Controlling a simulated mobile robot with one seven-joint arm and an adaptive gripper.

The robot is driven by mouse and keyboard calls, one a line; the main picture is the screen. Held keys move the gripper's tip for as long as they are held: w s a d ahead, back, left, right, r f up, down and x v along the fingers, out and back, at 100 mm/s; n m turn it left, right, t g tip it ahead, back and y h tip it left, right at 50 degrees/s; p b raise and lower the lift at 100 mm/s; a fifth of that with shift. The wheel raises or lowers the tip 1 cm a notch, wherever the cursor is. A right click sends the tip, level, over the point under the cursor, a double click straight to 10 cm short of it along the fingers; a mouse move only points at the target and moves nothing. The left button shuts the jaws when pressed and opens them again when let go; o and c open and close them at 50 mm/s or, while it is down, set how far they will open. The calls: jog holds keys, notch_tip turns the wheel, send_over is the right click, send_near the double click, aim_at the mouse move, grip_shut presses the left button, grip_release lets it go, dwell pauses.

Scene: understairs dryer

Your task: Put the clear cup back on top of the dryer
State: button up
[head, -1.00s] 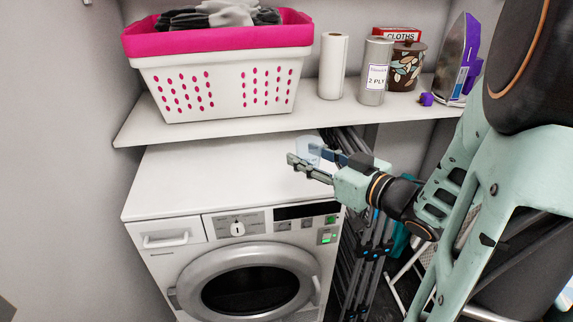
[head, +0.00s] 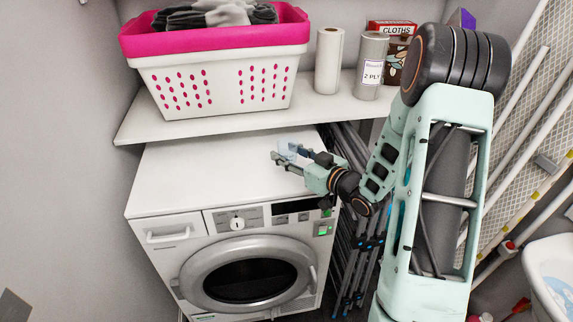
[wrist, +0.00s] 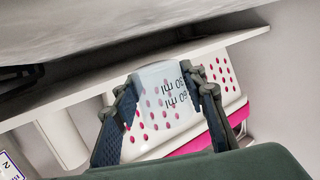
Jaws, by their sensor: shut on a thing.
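The clear cup (head: 289,149) is see-through and pale blue in the head view. In the wrist view the cup (wrist: 163,92) shows dark volume markings, with the basket visible through it. My gripper (head: 281,158) is shut on the cup, with one finger on each side of it; the fingers also show in the wrist view (wrist: 162,122). The white dryer (head: 205,180) stands below the shelf with a bare top. The gripper and cup are over the right part of that top, towards the back. I cannot tell whether the cup touches the surface.
A shelf (head: 215,124) runs above and behind the dryer. It holds a white and pink basket (head: 220,82), a paper roll (head: 329,60), a grey canister (head: 371,65) and a cloths box (head: 390,27). Folded racks (head: 352,245) stand right of the dryer. The left dryer top is clear.

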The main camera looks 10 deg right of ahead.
jog(key=shift+w+f, duration=0.4)
jog(key=shift+f, duration=0.1)
jog(key=shift+w+f, duration=0.1)
jog(key=shift+f, duration=1.55)
jog(key=shift+f+b, duration=0.15)
jog(key=shift+b, duration=0.2)
jog(key=o, duration=1.2)
jog(key=shift+c, duration=0.2)
jog(key=shift+r, duration=0.2)
jog(key=v, duration=1.2)
